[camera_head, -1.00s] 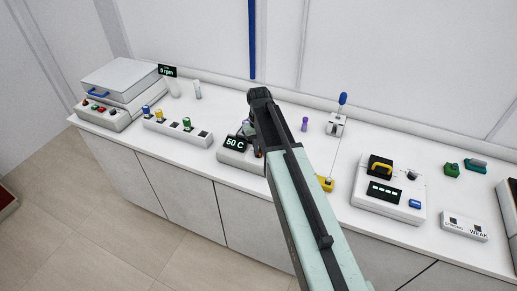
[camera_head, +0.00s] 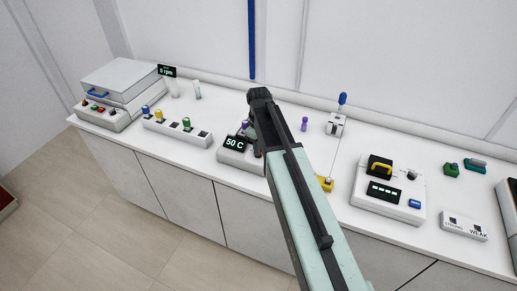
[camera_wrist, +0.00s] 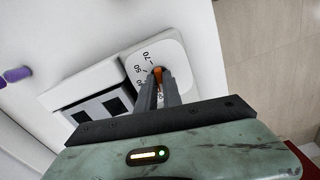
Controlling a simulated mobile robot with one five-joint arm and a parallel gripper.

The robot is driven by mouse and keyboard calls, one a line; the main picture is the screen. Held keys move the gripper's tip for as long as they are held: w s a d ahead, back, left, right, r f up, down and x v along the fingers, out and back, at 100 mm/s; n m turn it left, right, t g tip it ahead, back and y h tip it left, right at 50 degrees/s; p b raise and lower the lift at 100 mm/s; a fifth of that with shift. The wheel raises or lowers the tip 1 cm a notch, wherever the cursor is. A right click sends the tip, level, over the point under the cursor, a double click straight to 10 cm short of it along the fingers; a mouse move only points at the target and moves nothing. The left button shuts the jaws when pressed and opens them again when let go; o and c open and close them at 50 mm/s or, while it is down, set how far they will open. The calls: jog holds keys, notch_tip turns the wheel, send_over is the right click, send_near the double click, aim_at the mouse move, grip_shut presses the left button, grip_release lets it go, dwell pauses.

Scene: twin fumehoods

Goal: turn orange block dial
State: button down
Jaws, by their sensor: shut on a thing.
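The orange dial (camera_wrist: 157,73) shows as a thin orange piece between my fingertips in the wrist view. It sits on a white round-cornered scale plate (camera_wrist: 168,54) with numbers such as 70 and 60. My gripper (camera_wrist: 160,82) is shut on the dial, and its fingers hide most of it. The block unit (camera_head: 236,159) stands on the bench in the head view, and its display (camera_head: 235,143) reads 50 C. My arm hides the dial and fingertips in that view. The block's two dark square wells (camera_wrist: 99,110) show in the wrist view.
A vial rack (camera_head: 178,129) and a white lidded machine (camera_head: 119,79) stand to the left. A purple vial (camera_head: 304,124) and a blue-handled switch (camera_head: 337,124) stand behind my arm. A white device with a yellow handle (camera_head: 381,167) is to the right.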

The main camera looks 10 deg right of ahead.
dwell(0.4)
jog(key=c, duration=1.5)
grip_release()
notch_tip(320, 180, up, 8)
jog(key=p, duration=0.8)
jog(key=shift+f, duration=0.15)
